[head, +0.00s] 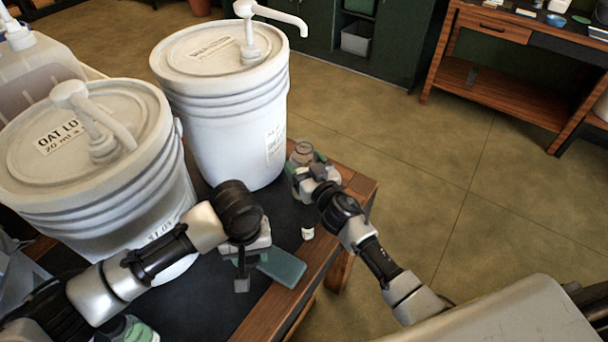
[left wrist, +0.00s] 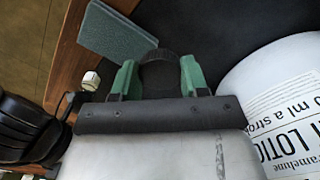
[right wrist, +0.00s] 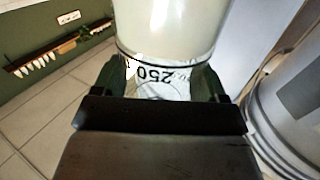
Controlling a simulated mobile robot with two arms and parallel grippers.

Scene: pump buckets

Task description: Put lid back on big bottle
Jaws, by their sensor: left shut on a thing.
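My left gripper (head: 242,284) is shut on a dark round lid (left wrist: 160,72), which sits between its green fingers in the left wrist view, above the dark tabletop. The bottle (head: 303,152) stands near the table's far right corner, beside the rear bucket. In the right wrist view the bottle (right wrist: 172,28) has a pale body and a white label reading 250. My right gripper (right wrist: 155,82) has a finger on either side of that label; whether they press on it is unclear. Its arm partly hides the bottle in the head view.
Two large white pump buckets, the front one (head: 85,150) and the rear one (head: 225,110), fill the table's left side. Another bottle (head: 135,330) shows at the bottom left.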

